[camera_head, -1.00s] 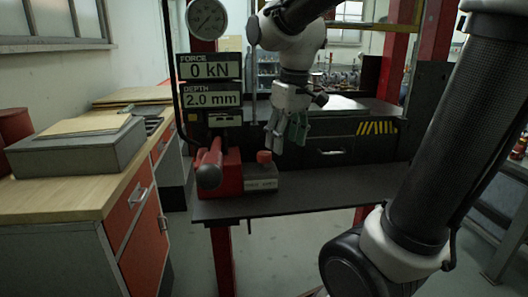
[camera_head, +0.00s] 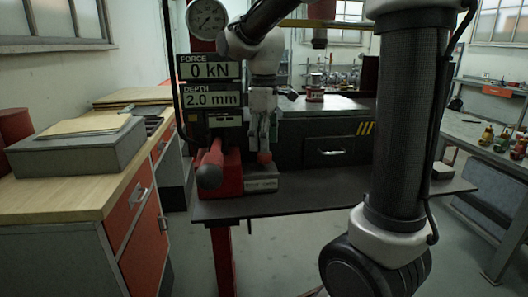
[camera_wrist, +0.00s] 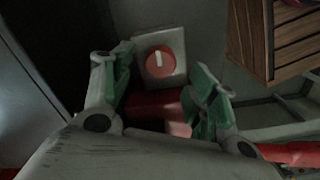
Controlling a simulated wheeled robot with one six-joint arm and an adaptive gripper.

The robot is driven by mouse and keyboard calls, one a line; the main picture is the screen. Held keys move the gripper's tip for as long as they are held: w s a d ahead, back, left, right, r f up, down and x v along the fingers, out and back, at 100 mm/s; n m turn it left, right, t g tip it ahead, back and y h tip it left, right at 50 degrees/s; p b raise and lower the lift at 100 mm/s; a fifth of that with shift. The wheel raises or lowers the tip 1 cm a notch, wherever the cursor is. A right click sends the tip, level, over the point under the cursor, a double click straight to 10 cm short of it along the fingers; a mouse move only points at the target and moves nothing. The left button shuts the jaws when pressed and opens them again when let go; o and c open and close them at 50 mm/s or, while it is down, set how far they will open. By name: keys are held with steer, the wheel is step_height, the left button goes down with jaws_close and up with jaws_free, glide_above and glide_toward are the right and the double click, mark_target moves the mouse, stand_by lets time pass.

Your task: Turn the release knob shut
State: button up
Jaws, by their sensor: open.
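The release knob (camera_head: 264,158) is a small red knob on a grey block (camera_head: 261,183) at the front of the press table. In the wrist view the knob (camera_wrist: 160,61) is a red disc with a white mark running nearly up and down the picture. My gripper (camera_head: 264,143) is just above the knob, pointing down. In the wrist view its green-padded fingers (camera_wrist: 164,66) are spread, one on each side of the knob, with gaps to it. Whether they are down at knob height I cannot tell. The gripper holds nothing.
A red pump body with a dark-ended handle (camera_head: 209,175) stands close left of the knob. Above it, displays (camera_head: 210,82) read 0 kN and 2.0 mm, below a round gauge (camera_head: 206,18). A slatted wooden piece (camera_wrist: 275,40) is at the wrist view's upper right.

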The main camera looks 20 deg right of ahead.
mark_target(264, 160)
steer(key=shift+f, duration=1.9)
steer(key=c, duration=1)
steer(key=shift+c, duration=0.2)
